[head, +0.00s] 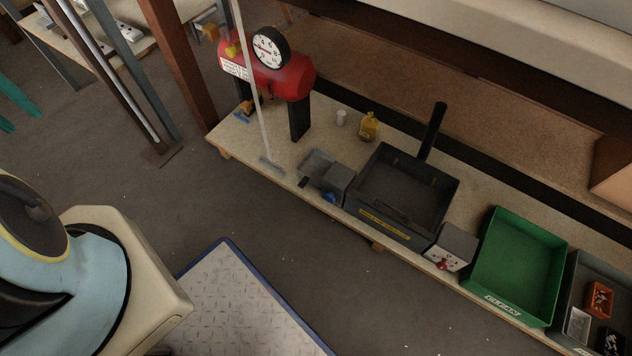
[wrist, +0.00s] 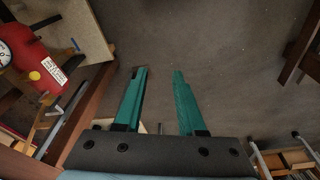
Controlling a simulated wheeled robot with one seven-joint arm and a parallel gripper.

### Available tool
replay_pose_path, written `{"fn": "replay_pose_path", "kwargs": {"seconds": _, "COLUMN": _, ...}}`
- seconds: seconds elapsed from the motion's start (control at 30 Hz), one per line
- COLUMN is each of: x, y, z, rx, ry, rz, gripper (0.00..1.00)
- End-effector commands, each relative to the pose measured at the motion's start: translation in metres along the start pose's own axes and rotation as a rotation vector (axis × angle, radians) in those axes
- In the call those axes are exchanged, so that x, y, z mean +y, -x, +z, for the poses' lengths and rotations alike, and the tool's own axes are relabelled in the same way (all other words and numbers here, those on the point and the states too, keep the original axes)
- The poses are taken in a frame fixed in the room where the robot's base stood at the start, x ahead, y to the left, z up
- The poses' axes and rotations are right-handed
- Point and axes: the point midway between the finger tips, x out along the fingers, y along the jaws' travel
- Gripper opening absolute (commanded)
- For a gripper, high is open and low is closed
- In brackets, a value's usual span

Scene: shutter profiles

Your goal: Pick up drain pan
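No object is clearly marked as the drain pan. An open-topped dark grey box (head: 395,232) with a yellow label sits on the workbench, right of centre in the head view. I cannot tell which is the pan. My gripper (wrist: 157,70) shows two teal fingers, apart with nothing between them, above bare floor in the wrist view. Teal fingers also show at the left edge of the head view, well away from the bench. Neither candidate is visible in the wrist view.
A red tank with a gauge (head: 270,47) stands at the bench's left end; it shows in the wrist view (wrist: 30,62).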

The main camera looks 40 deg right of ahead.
Motion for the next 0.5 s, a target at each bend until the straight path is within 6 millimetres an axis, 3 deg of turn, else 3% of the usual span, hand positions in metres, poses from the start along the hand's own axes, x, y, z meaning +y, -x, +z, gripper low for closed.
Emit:
{"fn": "replay_pose_path", "kwargs": {"seconds": 0.03, "x": 0.000, "y": -0.032, "z": 0.005, "rx": 0.003, "ry": -0.001, "rz": 0.000, "gripper": 0.39}}
{"fn": "replay_pose_path", "kwargs": {"seconds": 0.5, "x": 0.003, "y": -0.182, "z": 0.018, "rx": 0.041, "ry": -0.047, "rz": -0.003, "gripper": 0.39}}
